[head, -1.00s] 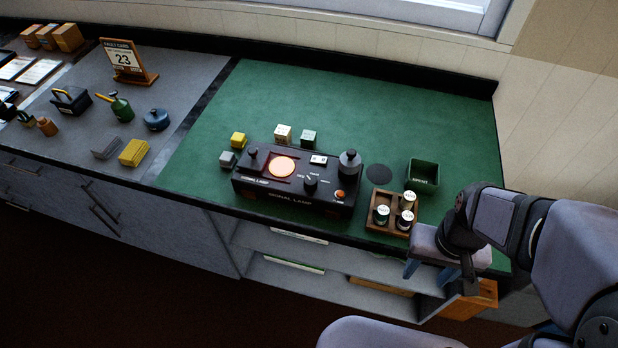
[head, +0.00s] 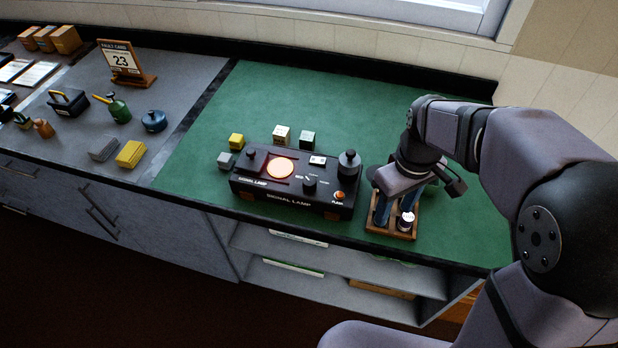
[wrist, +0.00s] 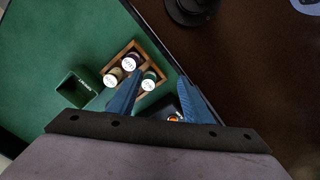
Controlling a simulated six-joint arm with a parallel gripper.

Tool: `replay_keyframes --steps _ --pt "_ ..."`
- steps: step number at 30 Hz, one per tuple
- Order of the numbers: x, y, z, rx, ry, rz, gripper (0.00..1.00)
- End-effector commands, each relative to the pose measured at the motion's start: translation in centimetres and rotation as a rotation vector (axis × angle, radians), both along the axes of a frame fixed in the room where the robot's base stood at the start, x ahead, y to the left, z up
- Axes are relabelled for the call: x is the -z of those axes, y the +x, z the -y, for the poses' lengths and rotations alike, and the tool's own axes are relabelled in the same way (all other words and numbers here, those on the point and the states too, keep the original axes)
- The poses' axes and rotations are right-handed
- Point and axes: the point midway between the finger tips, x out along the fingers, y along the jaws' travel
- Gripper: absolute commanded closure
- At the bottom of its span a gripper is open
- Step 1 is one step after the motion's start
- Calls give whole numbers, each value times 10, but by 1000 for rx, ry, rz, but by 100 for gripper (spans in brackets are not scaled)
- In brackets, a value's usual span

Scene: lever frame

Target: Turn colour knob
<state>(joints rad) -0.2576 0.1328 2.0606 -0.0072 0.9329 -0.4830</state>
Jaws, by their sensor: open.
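The black signal lamp box (head: 292,201) sits on the green mat with its round lamp glowing pale orange. The small black colour knob (head: 310,184) stands on the right half of its top, with tiny lettering around it that I cannot read. My gripper (head: 393,213) is open, fingers pointing down, over the wooden tray to the right of the box and apart from the knob. In the wrist view my gripper (wrist: 156,97) shows two blue fingers spread with nothing between them. A dark corner of the box shows beside the right finger; the knob is hidden there.
The wooden tray (head: 376,231) holds several labelled spools, partly hidden by my gripper. A dark green bin (wrist: 73,90) stands beside it in the wrist view. Small yellow (head: 237,140), cream (head: 281,135) and green (head: 307,139) blocks stand behind the box. The mat behind them is clear.

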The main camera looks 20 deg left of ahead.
Motion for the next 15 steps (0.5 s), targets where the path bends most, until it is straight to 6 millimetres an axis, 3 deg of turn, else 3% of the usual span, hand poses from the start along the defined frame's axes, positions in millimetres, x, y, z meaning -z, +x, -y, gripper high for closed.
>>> replay_keyframes --steps 3,6,12,15 --pt "-6 32 -52 -296 -4 7 54" --pt "-12 49 -93 -523 -7 11 54" --pt "-20 62 -158 -864 -14 20 54" --pt "-23 64 -181 -984 -17 24 54"
